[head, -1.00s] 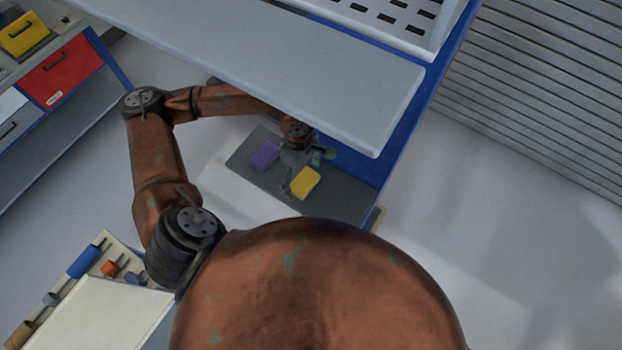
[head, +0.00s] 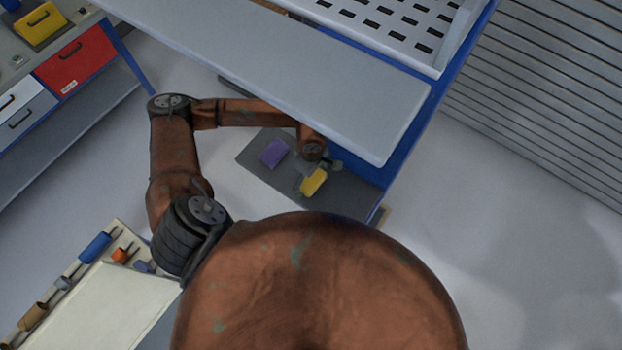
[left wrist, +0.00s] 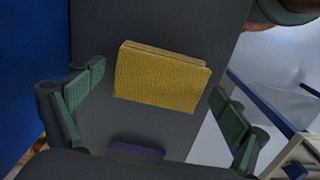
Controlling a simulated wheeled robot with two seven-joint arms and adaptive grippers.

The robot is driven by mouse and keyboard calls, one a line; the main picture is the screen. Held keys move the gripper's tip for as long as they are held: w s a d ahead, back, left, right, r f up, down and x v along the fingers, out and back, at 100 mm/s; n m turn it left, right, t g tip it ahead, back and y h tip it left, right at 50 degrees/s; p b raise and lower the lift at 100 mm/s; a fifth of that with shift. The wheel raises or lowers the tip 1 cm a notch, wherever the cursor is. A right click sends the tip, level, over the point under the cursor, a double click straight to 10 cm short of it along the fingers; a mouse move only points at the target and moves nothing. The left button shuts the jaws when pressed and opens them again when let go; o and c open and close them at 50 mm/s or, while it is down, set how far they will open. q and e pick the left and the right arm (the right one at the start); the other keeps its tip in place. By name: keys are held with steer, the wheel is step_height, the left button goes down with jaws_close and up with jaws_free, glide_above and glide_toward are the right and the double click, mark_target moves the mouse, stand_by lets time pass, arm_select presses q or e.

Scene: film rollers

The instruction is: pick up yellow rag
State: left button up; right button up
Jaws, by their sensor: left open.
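The yellow rag (left wrist: 160,78) is a folded, textured block lying on a dark grey shelf (left wrist: 105,20). In the head view the rag (head: 314,182) is on the same shelf (head: 350,192), below the large grey top. My left gripper (left wrist: 155,98) is open, with its green fingers on either side of the rag and apart from it. In the head view this gripper (head: 305,176) hangs over the rag and partly covers it. A purple rag (head: 273,153) lies to the left of the yellow one. Only a dim purple part of it (left wrist: 137,150) shows in the left wrist view.
The grey upper board (head: 290,80) overhangs the shelf, with a blue side frame (head: 405,140) to the right. A drawer unit with a red drawer (head: 76,66) stands at upper left. A rack of tools (head: 75,280) is at lower left. The floor at right is clear.

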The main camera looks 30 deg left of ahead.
arm_select(q)
steer(key=shift+c, duration=0.2)
steer(key=c, duration=1.1)
steer(key=shift+w+r+b, duration=0.1)
steer(key=shift+r+b, duration=0.35)
steer(key=shift+r, duration=0.4)
steer(key=s+r, duration=0.1)
steer(key=r, duration=0.1)
steer(key=s+d+r+b, duration=0.1)
steer(key=s+r, duration=0.1)
steer(key=s+r+b, duration=0.1)
steer(key=r, duration=0.1)
steer(key=shift+s+d+r, duration=0.2)
steer(key=shift+s+r, duration=0.05)
steer(key=shift+r, duration=0.15)
steer(key=s+d+r, duration=0.1)
steer(key=s, duration=0.2)
steer(key=s+r, duration=0.2)
steer(key=s, duration=0.1)
steer(key=s+d+r+b, duration=0.1)
steer(key=s, duration=0.2)
steer(key=shift+d+r, duration=0.3)
steer(key=shift+d, duration=0.05)
